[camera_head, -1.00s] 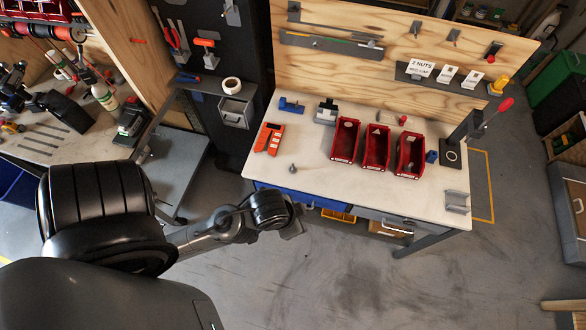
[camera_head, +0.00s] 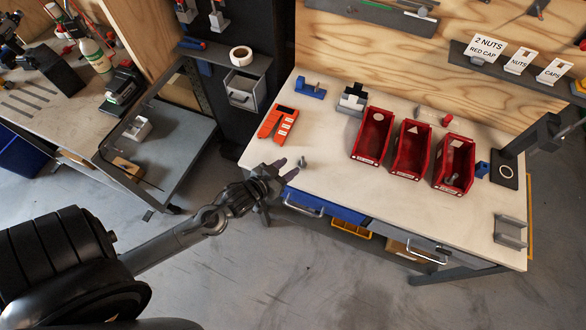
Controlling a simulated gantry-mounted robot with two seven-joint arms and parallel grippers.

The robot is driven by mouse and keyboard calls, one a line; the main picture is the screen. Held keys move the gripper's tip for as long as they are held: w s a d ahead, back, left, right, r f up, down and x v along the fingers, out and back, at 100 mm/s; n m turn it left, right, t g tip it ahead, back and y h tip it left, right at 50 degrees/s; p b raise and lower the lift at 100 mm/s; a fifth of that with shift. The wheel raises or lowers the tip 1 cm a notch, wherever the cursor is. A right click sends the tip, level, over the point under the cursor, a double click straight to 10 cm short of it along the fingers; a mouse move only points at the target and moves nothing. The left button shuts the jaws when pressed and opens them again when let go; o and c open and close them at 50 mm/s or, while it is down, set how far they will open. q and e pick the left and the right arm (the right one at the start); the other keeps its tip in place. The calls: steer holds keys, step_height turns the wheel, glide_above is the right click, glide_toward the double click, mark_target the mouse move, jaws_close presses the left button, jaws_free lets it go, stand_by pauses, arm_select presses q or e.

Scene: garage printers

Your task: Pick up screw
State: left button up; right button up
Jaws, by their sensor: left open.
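A small grey screw (camera_head: 301,162) stands on the white worktop near its front left edge. My left gripper (camera_head: 285,169) is at the front left edge of the table, just left of the screw. Its two dark fingers are apart and point toward the screw. The screw looks to be beyond the fingertips, not clearly between them. Whether they touch cannot be told. My right gripper is not in view.
An orange part (camera_head: 278,124) lies behind the screw. Blue (camera_head: 311,91) and grey (camera_head: 352,99) fixtures stand at the back. Three red bins (camera_head: 372,137) stand to the right, with small items. The worktop (camera_head: 330,178) between screw and bins is clear.

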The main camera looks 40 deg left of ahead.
mark_target(303, 159)
arm_select(q)
steer(key=f, duration=0.1)
steer(key=f+b, duration=0.1)
steer(key=shift+w+a+f+b, duration=0.1)
steer(key=shift+w+f+b, duration=0.2)
steer(key=shift+w, duration=0.1)
steer(key=x, duration=0.5)
steer(key=shift+w+r, duration=0.1)
steer(key=x, duration=0.4)
steer(key=shift+w+a+r+b, duration=0.1)
steer(key=shift+w+a+b, duration=0.15)
steer(key=shift+b, duration=0.15)
steer(key=shift+w, duration=0.3)
steer(key=shift+f, duration=0.2)
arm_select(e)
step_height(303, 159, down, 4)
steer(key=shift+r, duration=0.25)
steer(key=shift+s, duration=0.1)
arm_select(q)
jaws_close()
